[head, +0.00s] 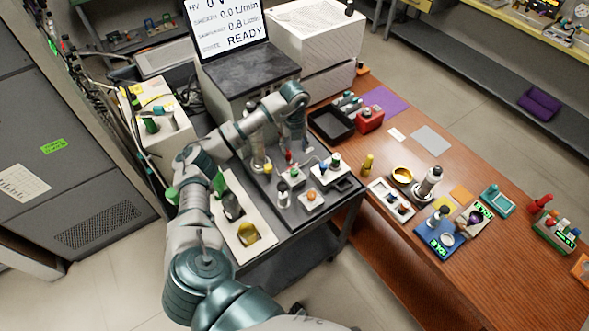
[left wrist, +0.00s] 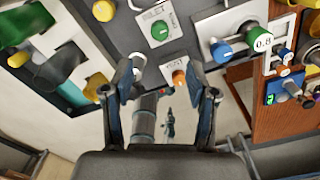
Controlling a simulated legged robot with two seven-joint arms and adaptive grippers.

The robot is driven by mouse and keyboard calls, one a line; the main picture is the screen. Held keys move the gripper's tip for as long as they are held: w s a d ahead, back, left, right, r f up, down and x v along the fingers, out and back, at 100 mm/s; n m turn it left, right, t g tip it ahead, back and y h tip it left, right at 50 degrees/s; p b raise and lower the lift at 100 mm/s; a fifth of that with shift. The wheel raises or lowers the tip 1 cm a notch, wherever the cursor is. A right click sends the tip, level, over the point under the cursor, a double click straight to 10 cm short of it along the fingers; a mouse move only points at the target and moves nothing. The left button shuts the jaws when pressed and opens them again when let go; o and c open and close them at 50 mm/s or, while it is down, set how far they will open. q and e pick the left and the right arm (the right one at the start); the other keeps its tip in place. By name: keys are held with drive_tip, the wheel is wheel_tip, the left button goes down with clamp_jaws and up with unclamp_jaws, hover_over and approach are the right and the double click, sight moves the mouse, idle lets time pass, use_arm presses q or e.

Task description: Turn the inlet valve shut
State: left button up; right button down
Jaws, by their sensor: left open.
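The inlet valve is a green round knob (left wrist: 159,30) on a small white plate labelled INLET, near the top middle of the left wrist view. A white pointer mark shows on the knob. Next to it is a small plate labelled VENT with an orange knob (left wrist: 179,78), which also shows in the head view (head: 311,196). My left gripper (left wrist: 160,84) is open and empty, its fingers apart and short of the green knob in the picture. In the head view my left gripper (head: 295,145) hangs over the dark cart top. My right gripper is in neither view.
The dark cart (head: 345,203) meets a wooden bench (head: 480,265) crowded with small devices. A screen reading READY (head: 225,25) stands behind.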

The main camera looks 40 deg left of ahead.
sight(294, 170)
use_arm(q)
wheel_tip(294, 170, down, 13)
drive_tip(key=shift+f+p, duration=0.1)
drive_tip(key=shift+p, duration=0.35)
drive_tip(key=shift+c, duration=0.3)
drive_tip(key=shift+a, duration=0.1)
clamp_jaws()
